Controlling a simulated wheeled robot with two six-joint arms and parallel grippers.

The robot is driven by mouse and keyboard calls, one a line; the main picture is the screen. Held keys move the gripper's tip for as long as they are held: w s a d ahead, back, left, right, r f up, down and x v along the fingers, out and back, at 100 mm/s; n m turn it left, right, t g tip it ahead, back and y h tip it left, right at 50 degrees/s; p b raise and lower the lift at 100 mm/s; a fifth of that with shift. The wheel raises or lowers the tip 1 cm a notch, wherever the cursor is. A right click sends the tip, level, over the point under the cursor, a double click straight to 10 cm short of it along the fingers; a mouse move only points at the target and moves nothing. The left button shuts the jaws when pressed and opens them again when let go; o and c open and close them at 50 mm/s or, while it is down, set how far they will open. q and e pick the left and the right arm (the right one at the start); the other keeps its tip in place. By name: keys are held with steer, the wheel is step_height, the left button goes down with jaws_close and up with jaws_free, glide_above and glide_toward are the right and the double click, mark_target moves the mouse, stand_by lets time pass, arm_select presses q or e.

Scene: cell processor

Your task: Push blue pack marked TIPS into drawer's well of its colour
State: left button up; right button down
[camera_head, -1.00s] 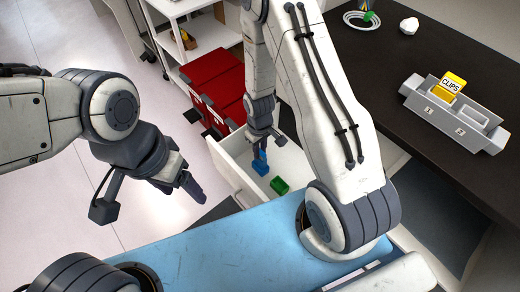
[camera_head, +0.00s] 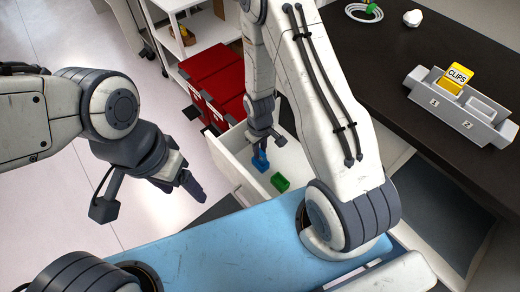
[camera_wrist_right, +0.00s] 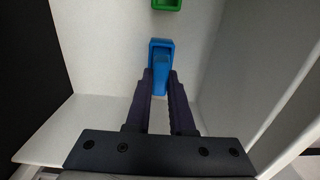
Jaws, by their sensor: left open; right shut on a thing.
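The blue pack (camera_wrist_right: 159,82) is between the fingertips of my right gripper (camera_wrist_right: 160,86), which is shut on it. No TIPS marking is readable. The blue well (camera_wrist_right: 161,45) shows just beyond the fingertips inside the white drawer (camera_head: 233,166). The pack and well overlap in view, so I cannot tell how deep the pack sits. In the head view my right gripper (camera_head: 261,150) points down into the drawer over the blue shape (camera_head: 261,164). A green well (camera_head: 280,182) lies beside it, also in the wrist view (camera_wrist_right: 166,4). My left gripper (camera_head: 180,182) is open and empty, left of the drawer.
Red bins (camera_head: 213,82) stand behind the drawer, near a white shelf (camera_head: 185,50). A dark worktop (camera_head: 400,80) at right carries a grey holder (camera_head: 440,107) with a yellow CLIPS pack (camera_head: 457,76). A blue surface (camera_head: 215,250) lies in front. The drawer's walls are close around my right gripper.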

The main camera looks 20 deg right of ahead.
steer(key=shift+f, duration=0.3)
steer(key=c, duration=0.7)
jaws_free()
steer(key=shift+r, duration=0.1)
step_height(320, 180, up, 10)
steer(key=p, duration=0.1)
steer(key=shift+r+p, duration=0.15)
steer(key=shift+p, duration=0.25)
